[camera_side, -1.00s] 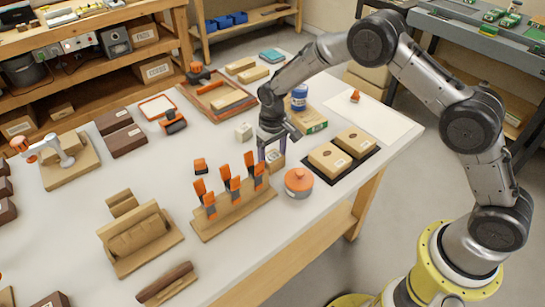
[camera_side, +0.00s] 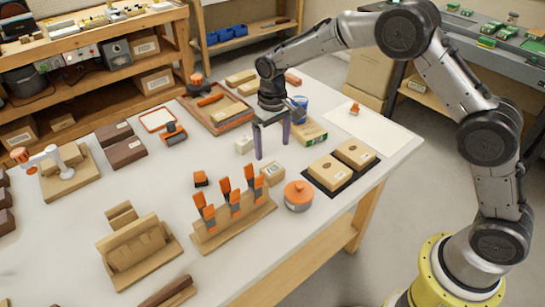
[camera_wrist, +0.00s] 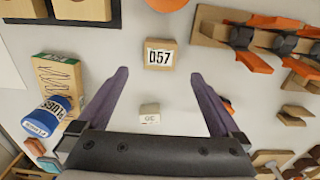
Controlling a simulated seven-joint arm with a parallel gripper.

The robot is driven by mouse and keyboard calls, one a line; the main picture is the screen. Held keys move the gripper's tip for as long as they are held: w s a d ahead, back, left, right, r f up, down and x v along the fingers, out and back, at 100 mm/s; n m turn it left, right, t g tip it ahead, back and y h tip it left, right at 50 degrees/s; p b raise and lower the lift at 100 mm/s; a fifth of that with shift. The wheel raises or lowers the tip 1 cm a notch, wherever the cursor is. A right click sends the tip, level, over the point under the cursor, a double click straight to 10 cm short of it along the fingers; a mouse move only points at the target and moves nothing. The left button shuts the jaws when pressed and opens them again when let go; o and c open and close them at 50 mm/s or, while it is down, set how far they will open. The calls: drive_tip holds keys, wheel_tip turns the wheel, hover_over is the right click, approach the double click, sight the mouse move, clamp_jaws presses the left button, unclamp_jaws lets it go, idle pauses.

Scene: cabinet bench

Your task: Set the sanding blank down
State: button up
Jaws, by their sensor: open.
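The sanding blank, apparently the small tan wooden block (camera_side: 272,172) with a label, rests on the white table between the clamp rack and the round orange-lidded pot. In the wrist view the block (camera_wrist: 160,54) shows its D57 label, beyond my fingertips. My gripper (camera_side: 272,149) is open and empty. Its two purple fingers point down, raised above the table and apart from the block. In the wrist view the gripper (camera_wrist: 159,75) shows bare table between its fingers.
The clamp rack (camera_side: 232,222) and the orange-lidded pot (camera_side: 298,196) stand close to the block. A smaller pale block (camera_side: 243,145) sits behind it. A blue jar (camera_side: 299,103) and two boxes on a dark mat (camera_side: 337,188) are to the right.

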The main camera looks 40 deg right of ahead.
drive_tip(key=shift+r, duration=1.15)
drive_tip(key=s+d+r+t, duration=0.1)
drive_tip(key=s+d+r, duration=0.1)
drive_tip(key=s+r, duration=0.45)
drive_tip(key=s+d+r+t, duration=0.1)
drive_tip(key=s+d+r, duration=0.2)
drive_tip(key=s+r, duration=0.4)
drive_tip(key=s+d+t, duration=0.1)
drive_tip(key=s, duration=0.9)
drive_tip(key=s+d+r+t, duration=0.1)
drive_tip(key=s+d+t, duration=0.1)
drive_tip(key=s, duration=0.8)
drive_tip(key=shift+s+r+t, duration=0.3)
